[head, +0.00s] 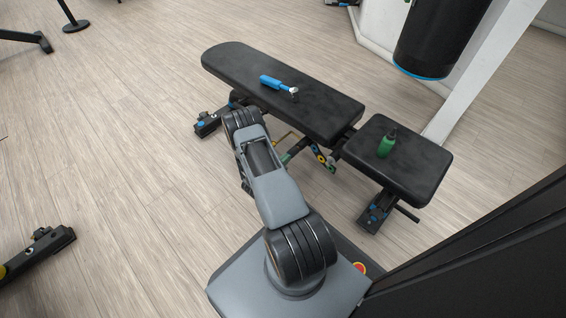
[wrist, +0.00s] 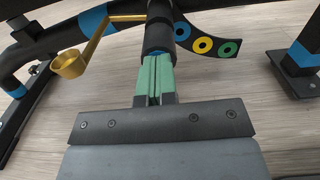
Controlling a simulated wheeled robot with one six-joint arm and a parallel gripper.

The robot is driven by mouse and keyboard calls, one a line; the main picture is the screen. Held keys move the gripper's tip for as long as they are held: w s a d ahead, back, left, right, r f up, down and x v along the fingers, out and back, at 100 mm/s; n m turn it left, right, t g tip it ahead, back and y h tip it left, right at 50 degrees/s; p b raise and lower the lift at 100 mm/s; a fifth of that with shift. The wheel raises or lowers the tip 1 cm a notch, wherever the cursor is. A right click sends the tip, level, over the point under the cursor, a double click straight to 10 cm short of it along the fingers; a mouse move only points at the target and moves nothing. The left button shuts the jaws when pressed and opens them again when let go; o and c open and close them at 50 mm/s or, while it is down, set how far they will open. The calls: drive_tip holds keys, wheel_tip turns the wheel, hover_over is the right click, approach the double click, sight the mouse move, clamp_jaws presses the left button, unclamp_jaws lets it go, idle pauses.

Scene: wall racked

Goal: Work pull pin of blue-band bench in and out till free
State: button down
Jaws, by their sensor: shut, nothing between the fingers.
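The blue-band bench (head: 325,115) has black pads and a dark frame with blue bands. In the wrist view, a black cylindrical part with a blue ring (wrist: 159,37), which looks like the pull pin knob, stands straight ahead of my gripper. Beside it is a curved plate (wrist: 213,28) with blue, yellow and green rings; the plate also shows under the bench in the head view (head: 320,156). My gripper (wrist: 153,60) has green fingers, shut together and empty, with tips close to the blue ring. I cannot tell whether they touch it.
A gold bent rod with a cup (wrist: 70,64) sticks out left of my fingers. A black punching bag (head: 435,40) is behind. Open floor lies left.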

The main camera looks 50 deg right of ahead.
drive_tip(key=shift+w+d+r, duration=0.1)
drive_tip(key=shift+d, duration=0.1)
drive_tip(key=a+p, duration=0.3)
drive_tip(key=a, duration=1.1)
drive_tip(key=shift+s+a, duration=0.2)
drive_tip(key=shift+a, duration=0.05)
